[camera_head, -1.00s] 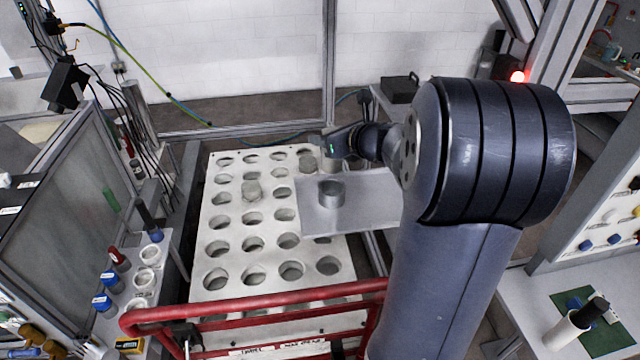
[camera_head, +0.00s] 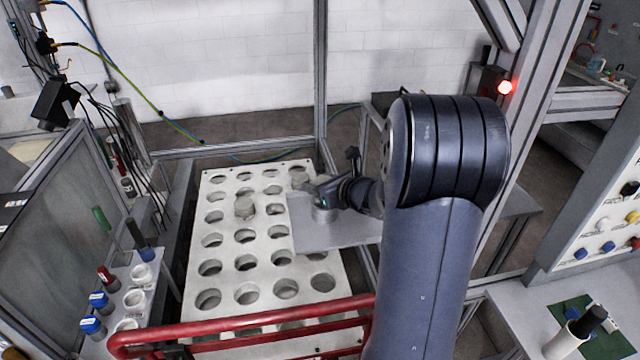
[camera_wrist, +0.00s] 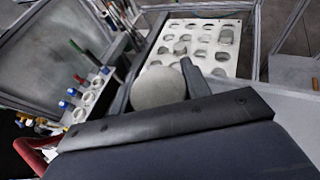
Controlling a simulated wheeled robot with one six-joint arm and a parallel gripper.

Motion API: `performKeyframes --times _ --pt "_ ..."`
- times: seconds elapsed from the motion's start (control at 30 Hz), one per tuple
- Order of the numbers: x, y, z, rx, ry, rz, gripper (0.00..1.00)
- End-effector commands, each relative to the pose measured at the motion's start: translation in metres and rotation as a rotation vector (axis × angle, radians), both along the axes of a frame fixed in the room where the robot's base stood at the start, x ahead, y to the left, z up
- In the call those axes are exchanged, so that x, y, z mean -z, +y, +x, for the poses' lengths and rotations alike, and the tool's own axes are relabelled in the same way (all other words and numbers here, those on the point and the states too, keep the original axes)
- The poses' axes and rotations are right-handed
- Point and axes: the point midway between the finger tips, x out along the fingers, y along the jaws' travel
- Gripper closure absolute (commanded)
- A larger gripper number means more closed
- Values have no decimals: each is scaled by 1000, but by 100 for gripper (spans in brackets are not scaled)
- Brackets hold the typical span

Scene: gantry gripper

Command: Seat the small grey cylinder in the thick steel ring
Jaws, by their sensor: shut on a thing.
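My gripper (camera_head: 319,192) is just above the thick steel ring (camera_head: 324,215), which sits on a flat grey plate (camera_head: 342,236). In the wrist view my gripper (camera_wrist: 157,82) is shut on the small grey cylinder (camera_wrist: 159,88), whose round grey face shows between the two fingers. In the head view the gripper hides the held cylinder and the upper part of the ring. I cannot tell whether the cylinder is over the ring's opening or partly inside it. The ring cannot be made out in the wrist view.
A white tray (camera_head: 227,254) with many round holes lies left of the plate. Grey cylinders stand in it, one near its middle (camera_head: 245,208) and one at its far right (camera_head: 299,180). A red rail (camera_head: 240,323) crosses the front. A rack with coloured-capped tubes (camera_head: 115,318) stands left.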

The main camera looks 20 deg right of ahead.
Motion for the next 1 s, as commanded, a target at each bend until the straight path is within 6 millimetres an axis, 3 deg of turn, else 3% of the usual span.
performKeyframes --times 0.1,0.13,0.4,0.77,1.0 --pt "3 0 0 0 -2 0 92" --pt "4 0 0 0 0 0 54" --pt "2 0 0 0 0 0 33" --pt "-3 0 -1 1 0 0 33" --pt "-16 -12 -35 4 -4 -3 33"
